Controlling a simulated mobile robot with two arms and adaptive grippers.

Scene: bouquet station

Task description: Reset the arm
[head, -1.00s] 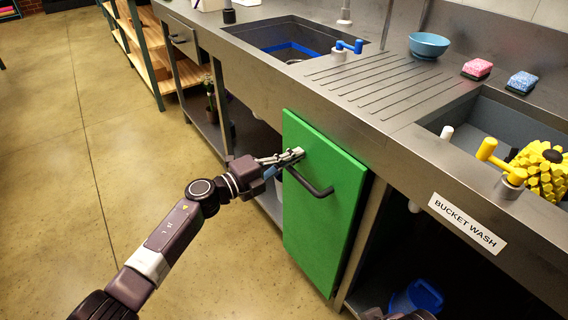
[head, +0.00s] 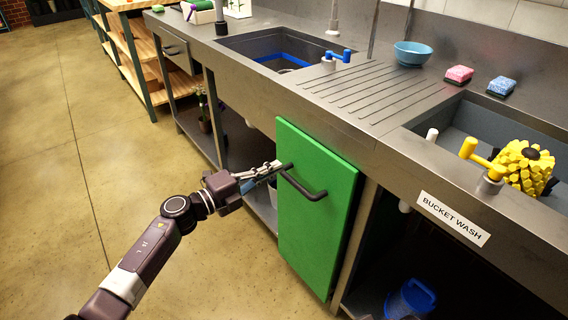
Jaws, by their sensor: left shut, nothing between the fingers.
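My left gripper (head: 272,168) is shut and empty. Its fingertips are beside the left end of the black handle (head: 305,187) on the green cabinet door (head: 318,218); I cannot tell whether they touch it. My left arm reaches in from the lower left, stretched out over the floor. My right gripper is not in the picture.
The steel counter (head: 345,95) runs along the right, with a blue-edged sink (head: 275,50) and a second sink holding a yellow brush-like thing (head: 526,168). A blue bucket (head: 410,300) stands on the shelf below. The floor (head: 110,150) at left is clear.

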